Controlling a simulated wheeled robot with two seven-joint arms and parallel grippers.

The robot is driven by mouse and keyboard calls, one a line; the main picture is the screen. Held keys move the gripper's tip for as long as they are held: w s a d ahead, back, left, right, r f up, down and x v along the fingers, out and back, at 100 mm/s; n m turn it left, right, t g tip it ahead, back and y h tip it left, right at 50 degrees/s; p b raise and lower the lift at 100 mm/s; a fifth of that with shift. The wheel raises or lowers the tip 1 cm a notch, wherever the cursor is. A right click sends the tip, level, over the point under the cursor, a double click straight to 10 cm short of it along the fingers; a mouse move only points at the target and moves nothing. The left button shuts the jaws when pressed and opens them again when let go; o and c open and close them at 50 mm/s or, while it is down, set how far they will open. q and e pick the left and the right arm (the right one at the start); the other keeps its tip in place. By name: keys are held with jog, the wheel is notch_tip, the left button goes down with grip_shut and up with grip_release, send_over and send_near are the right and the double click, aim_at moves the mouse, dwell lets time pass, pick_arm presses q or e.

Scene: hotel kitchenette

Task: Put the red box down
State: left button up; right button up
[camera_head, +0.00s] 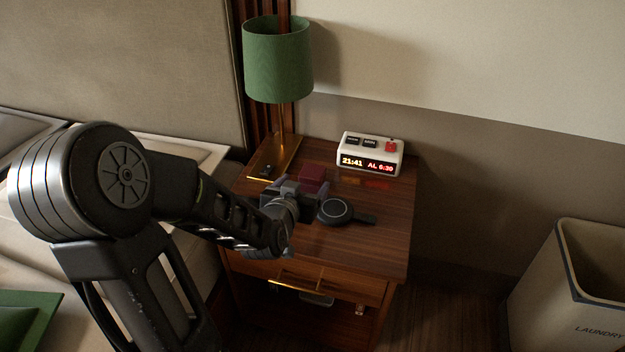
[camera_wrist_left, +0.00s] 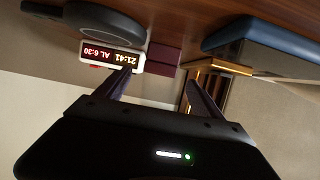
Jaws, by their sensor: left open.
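The red box (camera_head: 313,176) is a small dark-red block on the wooden nightstand (camera_head: 385,225), in front of the alarm clock and right of the lamp foot. My left gripper (camera_head: 300,187) is low over the nightstand, just in front of the box and partly hiding it. In the left wrist view, which is upside down, the box (camera_wrist_left: 163,58) shows between and beyond the two fingertips (camera_wrist_left: 160,74). The fingers are apart, with nothing visibly gripped. The box appears to rest on the nightstand top. My right gripper is not in view.
A white alarm clock (camera_head: 370,154) stands behind. A green-shaded lamp (camera_head: 278,60) stands at the back left. A blue object (camera_wrist_left: 262,42) lies nearby on the nightstand. The nightstand's right front is clear.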

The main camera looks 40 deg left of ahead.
aim_at(313, 174)
pick_arm(q)
jog(key=shift+x, duration=1.25)
jog(key=shift+w+b, duration=0.1)
jog(key=shift+b, duration=0.2)
jog(key=b+x, duration=0.1)
jog(key=x, duration=0.3)
jog(key=shift+f, duration=0.2)
jog(key=shift+w+a, duration=0.15)
jog(key=shift+w, duration=0.3)
jog(key=shift+c, duration=0.4)
jog(key=c, duration=1.6)
notch_tip(313, 174, up, 10)
jog(key=p, duration=0.3)
